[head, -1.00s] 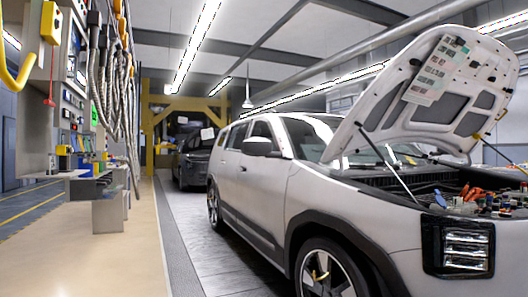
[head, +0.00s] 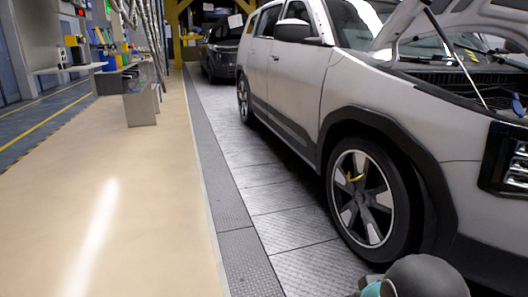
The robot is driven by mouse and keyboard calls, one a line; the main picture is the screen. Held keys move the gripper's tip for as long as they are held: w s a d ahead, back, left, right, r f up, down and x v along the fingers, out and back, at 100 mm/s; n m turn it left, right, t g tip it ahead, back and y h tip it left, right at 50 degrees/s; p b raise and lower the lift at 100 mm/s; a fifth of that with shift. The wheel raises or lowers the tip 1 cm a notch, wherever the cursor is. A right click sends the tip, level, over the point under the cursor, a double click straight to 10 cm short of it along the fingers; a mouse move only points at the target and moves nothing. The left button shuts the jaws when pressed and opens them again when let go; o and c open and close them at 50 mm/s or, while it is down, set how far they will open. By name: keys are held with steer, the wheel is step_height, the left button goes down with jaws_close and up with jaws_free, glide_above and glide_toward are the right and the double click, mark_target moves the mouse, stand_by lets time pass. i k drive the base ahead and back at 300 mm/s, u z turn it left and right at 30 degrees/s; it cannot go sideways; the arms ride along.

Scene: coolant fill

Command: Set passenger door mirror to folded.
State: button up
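The passenger door mirror (head: 293,31) is a dark housing on the near side of the white car (head: 300,75), at the front of the side window. It sticks out from the door. A rounded grey part of my arm shows at the bottom right of the head view. My gripper is not in view.
The car's hood is propped up by a rod (head: 452,55) over an open engine bay. The front wheel (head: 360,197) is nearest me. A metal plate strip (head: 245,215) runs beside the car. The beige floor (head: 110,190) on the left is clear. Benches (head: 141,95) stand at the far left.

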mark_target(286, 31)
steer(key=u, duration=0.05)
steer(key=i, duration=3.85)
steer(key=z, duration=0.1)
